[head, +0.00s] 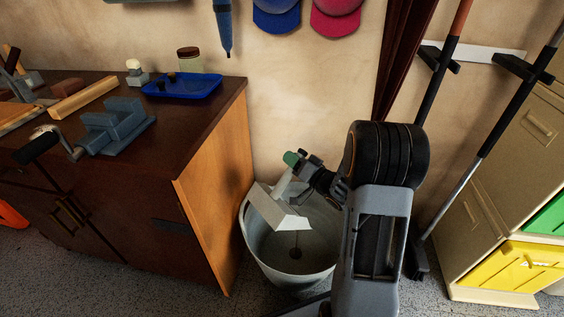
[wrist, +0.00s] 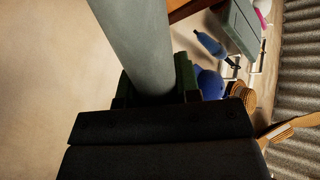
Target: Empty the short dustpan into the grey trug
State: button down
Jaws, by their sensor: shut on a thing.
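The short dustpan (head: 278,210) is pale grey and hangs over the grey trug (head: 258,262) in the head view, its pan tilted downward within the trug's mouth. My gripper (head: 304,170) is shut on the dustpan's handle, above the trug's back rim. In the wrist view the handle (wrist: 136,45) is a thick grey-green cylinder between the finger pads of my gripper (wrist: 158,88). Inside the trug, a thin dark line runs down from below the pan to a small dark spot (head: 296,253). I cannot tell what the spot is. The pan's inside is not clearly seen.
A dark wooden workbench (head: 210,125) with an orange-brown side stands left of the trug, bearing a grey vise (head: 112,128) and a blue tray (head: 184,87). Brooms (head: 480,155) and a beige cabinet (head: 475,225) with coloured drawers stand at right. The wall is close behind.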

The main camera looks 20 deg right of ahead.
jog(key=w+d+f+m, duration=0.1)
jog(key=w+d+m, duration=0.1)
jog(key=d, duration=0.4)
jog(key=w+d+f+m+t+h+p, duration=0.1)
jog(key=w+d+f+m, duration=0.1)
jog(key=d+m, duration=0.2)
jog(key=w+d+f+m+p, duration=0.1)
jog(key=d+f+m, duration=0.1)
jog(key=d, duration=0.5)
jog(key=shift+w+d+m+t+h, duration=0.35)
jog(key=shift+w+m+t+h, duration=0.05)
jog(key=shift+m, duration=0.3)
jog(key=shift+a+r, duration=0.1)
jog(key=shift+r, duration=0.05)
dwell(0.8)
jog(key=s+a+r+n+g, duration=0.1)
jog(key=s+a+n, duration=0.1)
jog(key=a+n, duration=0.2)
jog(key=s+a+r+n+y+p, duration=0.1)
jog(key=s+a+r+n, duration=0.1)
jog(key=a, duration=0.9)
jog(key=s+a+r+n+g+y, duration=0.1)
jog(key=s+a+r+n, duration=0.1)
jog(key=a+n, duration=0.4)
jog(key=shift+s+a+g+p, duration=0.35)
jog(key=shift+s+a, duration=0.55)
jog(key=shift+a, duration=0.3)
jog(key=shift+a, duration=0.1)
